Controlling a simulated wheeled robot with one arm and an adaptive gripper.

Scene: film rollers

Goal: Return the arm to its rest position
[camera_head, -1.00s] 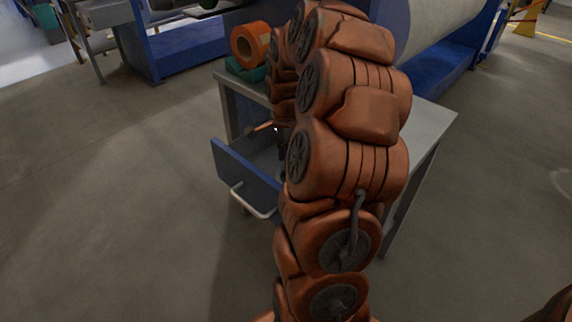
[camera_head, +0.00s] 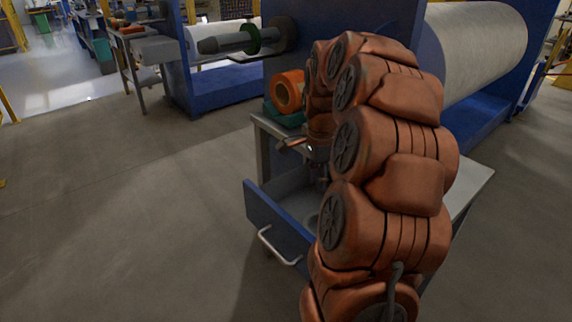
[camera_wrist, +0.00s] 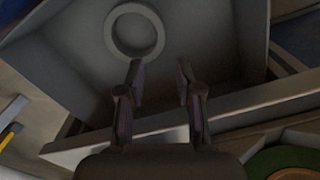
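My arm, with bulky orange-brown links, rises in front of the workbench in the head view. My gripper (camera_wrist: 160,85) shows in the wrist view with its two fingers apart and nothing between them. It is above an open drawer (camera_wrist: 195,45), whose grey inside holds a pale ring (camera_wrist: 134,32). The ring lies on the drawer floor, apart from the fingers. In the head view, the open drawer with its blue front (camera_head: 277,226) is left of my arm.
A grey workbench (camera_head: 470,183) carries an orange roll (camera_head: 288,92) on a green holder (camera_head: 284,116). A blue machine with a large pale roller (camera_head: 475,50) stands behind. Another roller shaft (camera_head: 235,42) is at back left. The floor at left is clear.

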